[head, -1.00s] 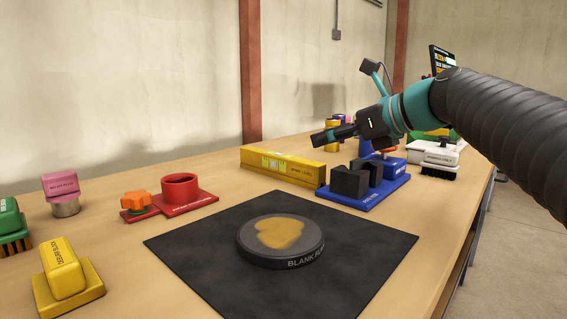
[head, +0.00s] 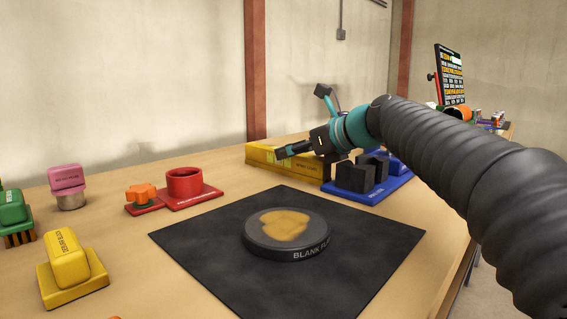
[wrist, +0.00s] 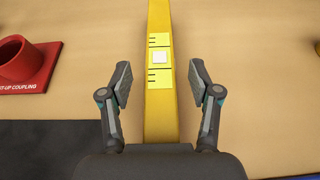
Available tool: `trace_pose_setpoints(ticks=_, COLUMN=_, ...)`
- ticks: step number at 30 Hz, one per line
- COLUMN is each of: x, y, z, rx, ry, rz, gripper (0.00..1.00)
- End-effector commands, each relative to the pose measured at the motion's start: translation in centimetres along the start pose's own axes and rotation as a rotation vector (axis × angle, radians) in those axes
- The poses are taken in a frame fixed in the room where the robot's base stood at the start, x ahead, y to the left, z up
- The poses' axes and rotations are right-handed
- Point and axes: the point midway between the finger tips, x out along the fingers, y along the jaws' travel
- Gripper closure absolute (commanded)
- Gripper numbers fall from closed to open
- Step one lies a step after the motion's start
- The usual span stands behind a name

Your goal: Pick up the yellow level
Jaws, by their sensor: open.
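The yellow level (head: 306,164) is a long yellow bar lying on the table behind the black mat, with its left end and right part showing in the head view. My gripper (head: 279,154) is in front of part of it there. In the wrist view the level (wrist: 159,105) runs up the middle of the picture, with a pale label and a white square on its top. My gripper (wrist: 160,85) is open, with one finger on each side of the level and a gap to both sides. The wrist view looks down, so the fingertips' height over the table is hard to tell.
A blue vise (head: 375,188) with dark jaws stands close to the level's right end. A red coupling fixture (head: 185,186) is to the left. A black mat (head: 200,235) with a round blank flange (head: 287,234) lies in front. Bare table lies left of the level.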

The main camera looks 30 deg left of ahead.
Motion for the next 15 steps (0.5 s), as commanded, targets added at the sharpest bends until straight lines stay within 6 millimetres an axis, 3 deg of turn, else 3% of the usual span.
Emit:
trace_pose_setpoints(ticks=7, x=0.25, y=0.01, z=0.08, rx=0.0, ry=-0.001, rz=-0.001, gripper=0.38)
trace_pose_setpoints(ticks=12, x=0.24, y=0.01, z=0.06, rx=0.0, ry=-0.001, rz=-0.001, gripper=0.8)
trace_pose_setpoints(ticks=15, x=0.23, y=0.01, z=0.06, rx=0.0, ry=0.0, rz=-0.001, gripper=1.0)
